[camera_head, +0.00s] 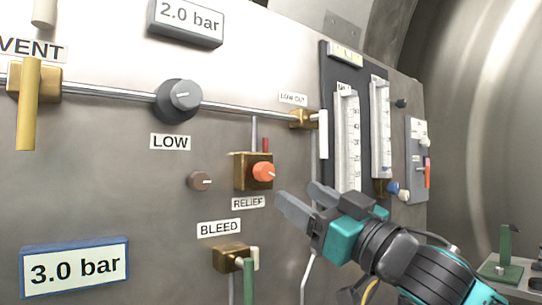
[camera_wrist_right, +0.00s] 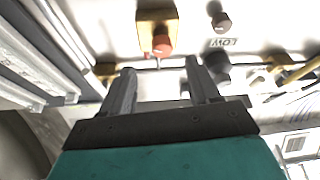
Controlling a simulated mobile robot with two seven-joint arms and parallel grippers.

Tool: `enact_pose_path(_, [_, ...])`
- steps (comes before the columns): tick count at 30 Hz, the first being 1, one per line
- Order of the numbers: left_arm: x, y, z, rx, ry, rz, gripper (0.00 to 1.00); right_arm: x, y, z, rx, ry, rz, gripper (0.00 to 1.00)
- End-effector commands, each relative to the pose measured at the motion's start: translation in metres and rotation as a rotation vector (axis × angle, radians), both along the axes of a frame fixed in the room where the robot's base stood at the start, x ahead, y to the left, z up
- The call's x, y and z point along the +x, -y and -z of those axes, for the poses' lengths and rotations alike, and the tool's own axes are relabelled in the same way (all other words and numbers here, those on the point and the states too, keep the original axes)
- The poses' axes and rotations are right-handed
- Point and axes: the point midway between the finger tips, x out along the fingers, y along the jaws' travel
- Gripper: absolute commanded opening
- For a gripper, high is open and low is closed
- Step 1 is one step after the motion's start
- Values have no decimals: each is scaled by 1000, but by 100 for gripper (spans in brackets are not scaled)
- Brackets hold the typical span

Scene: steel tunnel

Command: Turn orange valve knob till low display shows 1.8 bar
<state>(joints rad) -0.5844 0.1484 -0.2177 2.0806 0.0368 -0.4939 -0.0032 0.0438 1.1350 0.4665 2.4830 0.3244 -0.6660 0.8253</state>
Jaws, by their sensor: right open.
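The orange valve knob (camera_head: 263,173) sits on a brass block above the RELIEF label. It also shows in the right wrist view (camera_wrist_right: 161,45), ahead of the fingertips and roughly between them. My right gripper (camera_head: 297,192) is open and empty, to the right of and a little below the knob, apart from it. A grey display (camera_head: 189,18) at the top reads 2.0 bar, above the grey knob (camera_head: 180,100) with the LOW label. A blue-framed display (camera_head: 75,269) at lower left reads 3.0 bar. My left gripper is not in view.
A small brown knob (camera_head: 200,181) is left of the brass block. A brass BLEED valve (camera_head: 233,257) with a green handle is below it. A yellow VENT lever (camera_head: 29,105) is at far left. Tube gauges (camera_head: 347,140) stand upright to the right.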

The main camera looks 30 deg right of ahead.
Motion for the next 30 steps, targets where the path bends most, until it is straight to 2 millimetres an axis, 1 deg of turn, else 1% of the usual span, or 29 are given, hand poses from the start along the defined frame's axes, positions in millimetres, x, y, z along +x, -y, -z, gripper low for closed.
enact_pose_path(1, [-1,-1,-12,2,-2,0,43,1,-1,-7,3,-2,-1,61])
enact_pose_path(7, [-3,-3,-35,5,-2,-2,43,5,-4,-9,1,-2,0,61])
enact_pose_path(9, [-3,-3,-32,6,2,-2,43,12,-5,-9,-2,3,-1,61])
enact_pose_path(14, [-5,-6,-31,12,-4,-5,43,28,-7,-16,-4,5,1,61])
enact_pose_path(24, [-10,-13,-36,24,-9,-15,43,61,-11,-29,1,3,1,61])
enact_pose_path(30, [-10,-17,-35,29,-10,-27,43,72,-13,-33,-1,1,2,61])
